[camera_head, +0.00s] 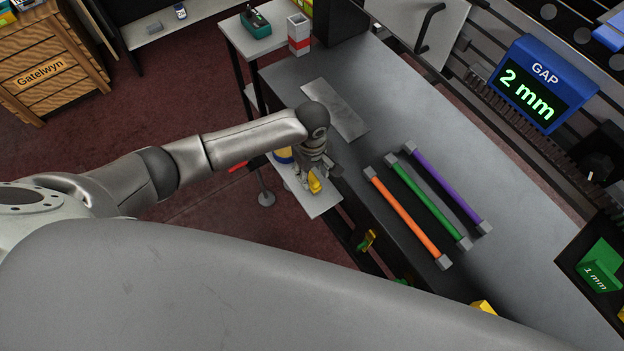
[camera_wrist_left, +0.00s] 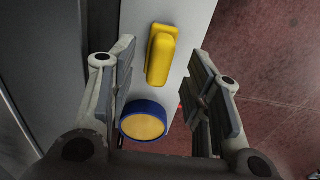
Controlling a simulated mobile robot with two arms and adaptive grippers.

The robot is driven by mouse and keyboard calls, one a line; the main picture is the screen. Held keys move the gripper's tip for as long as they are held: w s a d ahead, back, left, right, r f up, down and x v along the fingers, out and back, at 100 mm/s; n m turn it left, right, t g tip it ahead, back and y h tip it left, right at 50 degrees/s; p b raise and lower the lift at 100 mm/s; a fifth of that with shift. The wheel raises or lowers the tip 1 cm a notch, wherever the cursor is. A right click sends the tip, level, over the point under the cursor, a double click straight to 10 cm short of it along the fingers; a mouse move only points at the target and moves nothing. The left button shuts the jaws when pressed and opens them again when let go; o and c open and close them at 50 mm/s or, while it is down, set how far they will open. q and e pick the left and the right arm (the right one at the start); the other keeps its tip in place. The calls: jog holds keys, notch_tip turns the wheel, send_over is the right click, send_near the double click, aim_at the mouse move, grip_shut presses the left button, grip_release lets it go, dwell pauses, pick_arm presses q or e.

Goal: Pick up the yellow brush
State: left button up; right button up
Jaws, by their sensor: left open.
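The yellow brush (camera_wrist_left: 161,55) lies on a narrow light-grey shelf (camera_wrist_left: 192,18) in the left wrist view. In the head view the yellow brush (camera_head: 314,184) shows just below my left gripper (camera_head: 318,172), partly hidden by it. In the left wrist view my left gripper (camera_wrist_left: 160,95) is open, with one finger on each side of the brush and nothing held. Whether the fingers are level with the brush or above it, I cannot tell. My right gripper is not in view.
A round blue-rimmed yellow item (camera_wrist_left: 144,120) sits close to the brush on the shelf. The grey table (camera_head: 375,235) beside it bears orange (camera_head: 408,216), green (camera_head: 428,203) and purple (camera_head: 447,188) bars. A blue gap display (camera_head: 530,85) stands at the back.

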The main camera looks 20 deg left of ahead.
pick_arm(q)
jog(key=shift+f, duration=1.35)
grip_shut()
jog(key=shift+r, duration=0.15)
jog(key=shift+r, duration=0.3)
notch_tip(320, 180, up, 2)
jog(key=shift+r, duration=0.1)
jog(key=s+d+r, duration=0.2)
jog(key=s+r, duration=0.8)
jog(key=s, duration=0.4)
jog(key=shift+b, duration=0.3)
jog(key=shift+d, duration=0.1)
